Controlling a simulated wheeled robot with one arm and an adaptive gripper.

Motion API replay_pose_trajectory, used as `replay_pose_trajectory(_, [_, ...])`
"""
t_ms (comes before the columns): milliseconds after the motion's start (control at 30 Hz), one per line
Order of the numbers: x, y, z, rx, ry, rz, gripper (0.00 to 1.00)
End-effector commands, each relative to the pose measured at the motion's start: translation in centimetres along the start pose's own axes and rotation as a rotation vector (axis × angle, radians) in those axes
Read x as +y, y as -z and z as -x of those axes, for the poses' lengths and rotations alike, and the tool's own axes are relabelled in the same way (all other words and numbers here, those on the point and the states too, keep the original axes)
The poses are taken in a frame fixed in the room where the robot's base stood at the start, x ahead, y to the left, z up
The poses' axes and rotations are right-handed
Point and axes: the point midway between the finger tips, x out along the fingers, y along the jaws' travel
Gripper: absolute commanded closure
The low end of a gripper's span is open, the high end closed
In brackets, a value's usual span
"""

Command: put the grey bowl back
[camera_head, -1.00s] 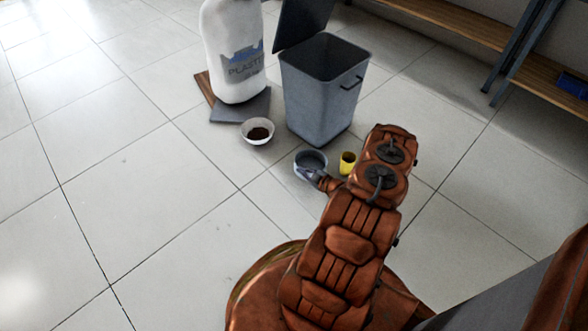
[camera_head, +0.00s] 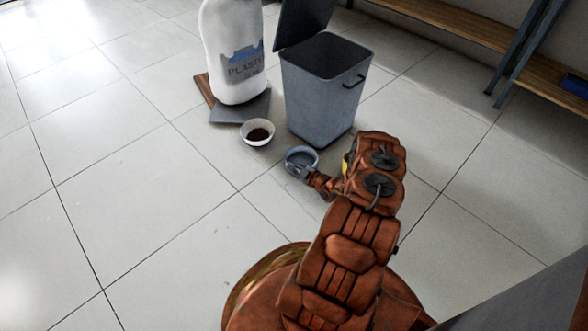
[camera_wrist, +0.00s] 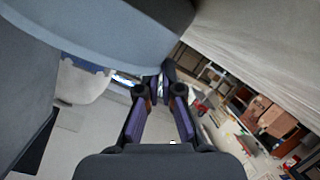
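The grey bowl (camera_head: 301,153) is in front of the grey bin, to the right of a white bowl. In the wrist view its blue-grey curved wall (camera_wrist: 95,38) fills the upper left, very close. My gripper (camera_head: 296,169) is at the bowl's near left rim. In the wrist view its two dark fingers (camera_wrist: 158,92) come close together at the bowl's edge and seem shut on it. The bowl seems to hang in the grip, but its height above the floor is hard to tell.
The white bowl (camera_head: 257,132) holds something dark. The open grey bin (camera_head: 322,95) stands behind. A white plastic bottle (camera_head: 232,55) stands on a grey slab (camera_head: 240,112). A yellow cup (camera_head: 346,164) is mostly hidden by my arm. Floor at left is clear.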

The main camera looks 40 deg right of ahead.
Motion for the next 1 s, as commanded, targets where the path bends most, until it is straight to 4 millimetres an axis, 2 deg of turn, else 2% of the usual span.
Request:
replay_pose_trajectory(33, [0.0,0.0,0.0,-0.001,0.0,0.0,1.0])
replay_pose_trajectory(100, [0.0,0.0,0.0,-0.001,0.0,-0.001,0.91])
replay_pose_trajectory(333, [0.0,0.0,0.0,-0.001,0.001,0.0,0.69])
replay_pose_trajectory(600, [0.0,0.1,0.1,-0.001,0.001,0.0,0.69])
replay_pose_trajectory(733, [0.1,0.1,0.8,-0.002,0.0,0.0,0.69])
replay_pose_trajectory(867, [0.3,0.2,2.6,-0.004,0.0,-0.001,0.69])
replay_pose_trajectory(1000, [0.3,0.3,5.5,-0.005,-0.001,-0.004,0.69])
